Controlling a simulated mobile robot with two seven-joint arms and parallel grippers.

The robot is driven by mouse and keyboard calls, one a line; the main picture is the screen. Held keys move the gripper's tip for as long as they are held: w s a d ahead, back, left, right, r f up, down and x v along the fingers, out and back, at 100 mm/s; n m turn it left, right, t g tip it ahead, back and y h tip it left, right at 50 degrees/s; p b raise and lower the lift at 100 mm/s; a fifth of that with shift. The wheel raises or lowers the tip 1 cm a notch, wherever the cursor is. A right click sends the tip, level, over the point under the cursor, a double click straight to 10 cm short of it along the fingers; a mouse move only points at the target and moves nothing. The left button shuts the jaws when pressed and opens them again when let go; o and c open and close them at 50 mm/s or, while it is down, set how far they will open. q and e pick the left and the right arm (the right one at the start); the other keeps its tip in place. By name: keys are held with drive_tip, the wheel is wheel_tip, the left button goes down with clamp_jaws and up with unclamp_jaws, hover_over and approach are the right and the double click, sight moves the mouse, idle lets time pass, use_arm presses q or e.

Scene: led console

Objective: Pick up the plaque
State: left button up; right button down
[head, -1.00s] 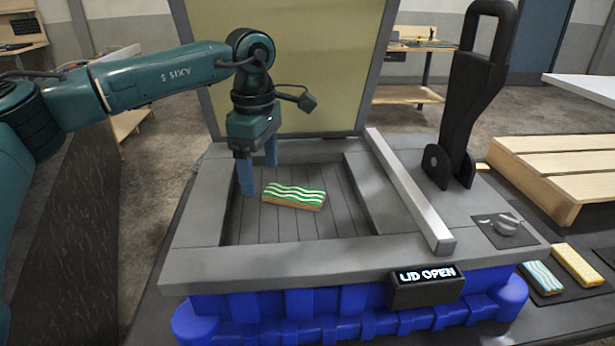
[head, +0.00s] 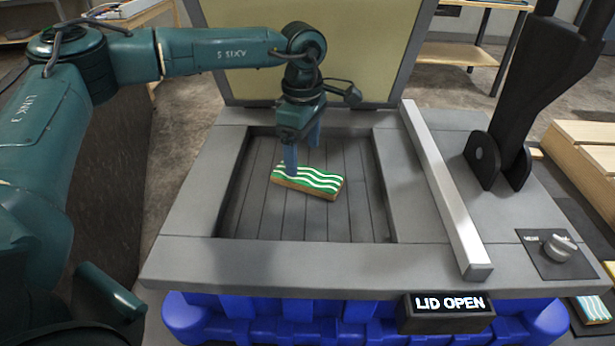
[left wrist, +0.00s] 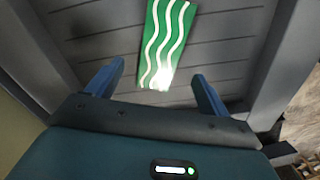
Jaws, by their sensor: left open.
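The plaque (head: 308,181) is a flat block with a green top, white wavy stripes and a brown edge. It lies on the slatted floor of the console's recess. My left gripper (head: 302,160) is open above the plaque's back edge, its blue fingers pointing down. In the left wrist view the plaque (left wrist: 166,45) extends ahead of the open left gripper (left wrist: 157,85), its near end between the lines of the two fingers. I cannot tell whether a finger touches it. My right gripper is not in view.
The grey recess rim (head: 285,262) surrounds the plaque. The raised lid (head: 312,60) stands behind. A metal bar (head: 445,190), a black lever (head: 520,90) and a knob (head: 559,247) are on the right. A display (head: 446,312) reads "LID OPEN". The recess floor is otherwise clear.

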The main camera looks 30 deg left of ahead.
sight(305, 174)
use_arm(q)
drive_tip(key=shift+d+f+p, duration=0.15)
drive_tip(key=shift+f+p, duration=0.3)
drive_tip(key=shift+f, duration=2.25)
drive_tip(key=shift+c, duration=0.6)
drive_tip(key=c, duration=1.1)
drive_tip(key=shift+o, duration=0.2)
drive_tip(key=shift+r, duration=0.1)
